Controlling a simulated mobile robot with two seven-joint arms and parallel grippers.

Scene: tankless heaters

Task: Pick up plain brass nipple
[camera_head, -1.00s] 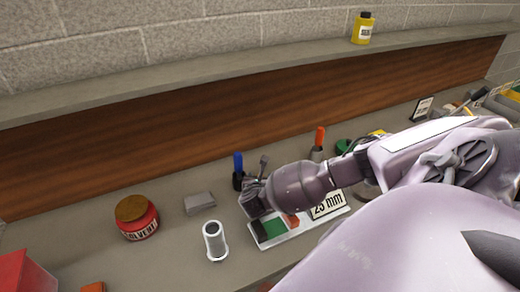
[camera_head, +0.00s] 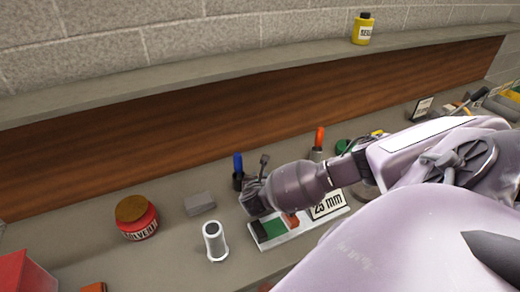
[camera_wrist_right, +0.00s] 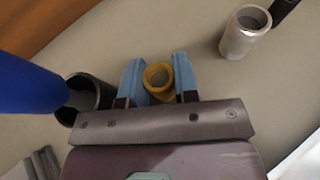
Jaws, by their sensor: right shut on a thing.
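The plain brass nipple (camera_wrist_right: 158,79), a short yellow-gold tube seen from its open end, sits between the two pale blue fingers of my right gripper (camera_wrist_right: 158,84) in the right wrist view. The fingers are closed on it from both sides. In the head view my right gripper (camera_head: 252,197) is over the bench beside the blue-handled tool, and the nipple cannot be made out there. My left gripper is in neither view.
A blue-handled tool (camera_head: 238,162) stands in a dark holder (camera_wrist_right: 92,98) close to my gripper. A silver pipe piece (camera_head: 214,240), a grey block (camera_head: 200,203), a solvent jar (camera_head: 137,219) and a tray with a "25 mm" sign (camera_head: 327,205) surround it. A wooden backboard (camera_head: 130,140) rises behind.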

